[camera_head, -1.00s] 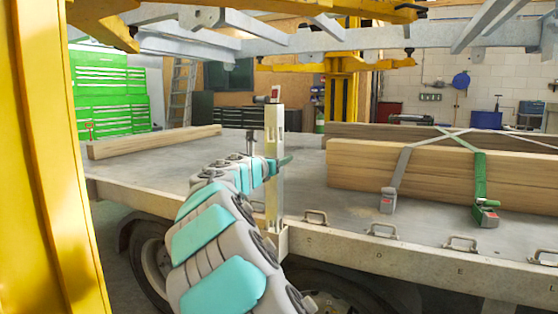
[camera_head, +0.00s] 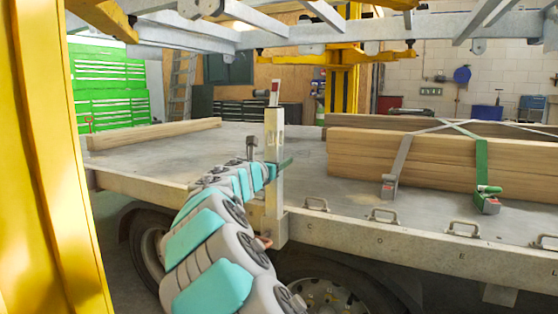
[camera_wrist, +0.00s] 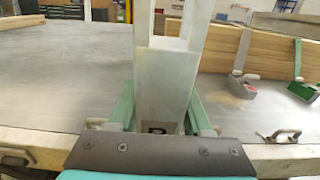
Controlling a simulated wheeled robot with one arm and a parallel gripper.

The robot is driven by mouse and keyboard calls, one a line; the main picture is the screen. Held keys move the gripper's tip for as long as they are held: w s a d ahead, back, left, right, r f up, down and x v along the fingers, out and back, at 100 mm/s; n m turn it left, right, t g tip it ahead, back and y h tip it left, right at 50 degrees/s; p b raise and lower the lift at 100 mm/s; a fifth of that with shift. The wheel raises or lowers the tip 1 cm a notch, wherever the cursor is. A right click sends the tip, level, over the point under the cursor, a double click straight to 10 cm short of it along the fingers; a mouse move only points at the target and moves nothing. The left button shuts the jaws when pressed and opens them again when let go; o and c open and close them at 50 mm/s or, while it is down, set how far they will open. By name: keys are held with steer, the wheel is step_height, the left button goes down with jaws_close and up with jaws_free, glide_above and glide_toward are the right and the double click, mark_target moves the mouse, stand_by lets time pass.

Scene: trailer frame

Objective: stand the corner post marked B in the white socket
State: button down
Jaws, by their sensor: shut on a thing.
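A tall pale corner post (camera_head: 274,135) stands about upright at the near edge of the trailer deck, with a red and white tip on top. Dark marks show on its upper face, too small to read. My gripper (camera_head: 284,163) is shut on the post, its green fingers either side of it; the wrist view also shows the post (camera_wrist: 165,85) between the fingers. An off-white socket-like block (camera_head: 275,229) sits on the deck's side below the post. My arm hides part of it, and I cannot tell whether the post's foot is inside.
The grey deck (camera_head: 180,152) is clear left of the post, except a timber beam (camera_head: 155,133). Strapped timber (camera_head: 420,160) lies to the right. Metal handles (camera_head: 316,205) line the deck edge. A yellow column (camera_head: 50,150) stands close at left, and a grey frame (camera_head: 350,28) hangs overhead.

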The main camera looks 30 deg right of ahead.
stand_by(0.4)
steer(key=shift+c, duration=1.2)
jaws_free()
